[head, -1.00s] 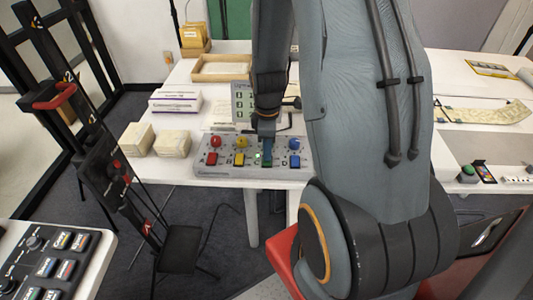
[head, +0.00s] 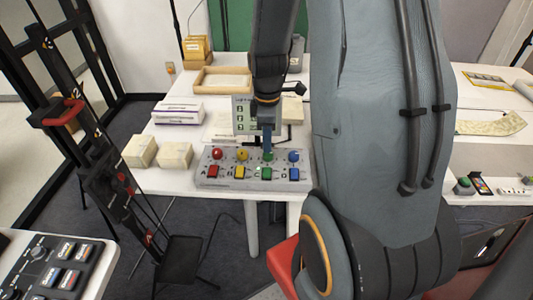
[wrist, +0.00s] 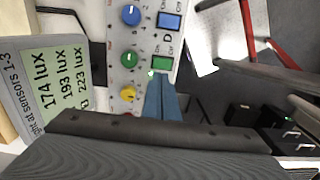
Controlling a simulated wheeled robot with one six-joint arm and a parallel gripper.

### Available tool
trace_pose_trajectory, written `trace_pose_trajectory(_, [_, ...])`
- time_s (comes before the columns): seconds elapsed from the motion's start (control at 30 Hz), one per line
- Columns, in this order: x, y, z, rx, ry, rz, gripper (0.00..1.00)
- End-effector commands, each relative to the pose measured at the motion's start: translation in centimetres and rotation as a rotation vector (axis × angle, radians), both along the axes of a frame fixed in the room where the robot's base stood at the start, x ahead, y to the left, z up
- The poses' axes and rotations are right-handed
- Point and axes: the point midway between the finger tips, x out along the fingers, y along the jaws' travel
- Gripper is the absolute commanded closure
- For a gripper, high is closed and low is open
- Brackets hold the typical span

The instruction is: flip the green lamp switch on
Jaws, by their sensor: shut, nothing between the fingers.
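The grey control panel (head: 205,181) lies on the white table with a row of round knobs and a row of coloured rectangular switches. The green switch (head: 266,174) is third from the left, and it also shows in the wrist view (wrist: 163,48). The green knob (head: 268,156) is behind it. My gripper (head: 267,150) is shut and empty, pointing down over the panel by the green knob. In the wrist view its blue fingertips (wrist: 160,76) end close beside the green switch. Whether they touch it I cannot tell. A small green light glows near the switch.
A light-sensor display (wrist: 62,80) reads 174, 193 and 223 lux behind the panel. The red (head: 213,172), yellow (head: 239,172) and blue (head: 294,174) switches flank the green one. Cream boxes (head: 175,156) stand left of the panel, with a wooden tray (head: 222,80) farther back.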

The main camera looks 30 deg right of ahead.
Motion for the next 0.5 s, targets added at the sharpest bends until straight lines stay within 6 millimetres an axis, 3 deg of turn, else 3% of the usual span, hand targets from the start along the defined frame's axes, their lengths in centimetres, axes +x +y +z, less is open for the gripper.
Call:
trace_pose_trajectory(0.2, [0.1, 0.0, 3.2, -0.001, -0.004, 0.000, 1.00])
trace_pose_trajectory(0.5, [0.1, 0.0, 4.9, -0.001, -0.001, 0.000, 1.00])
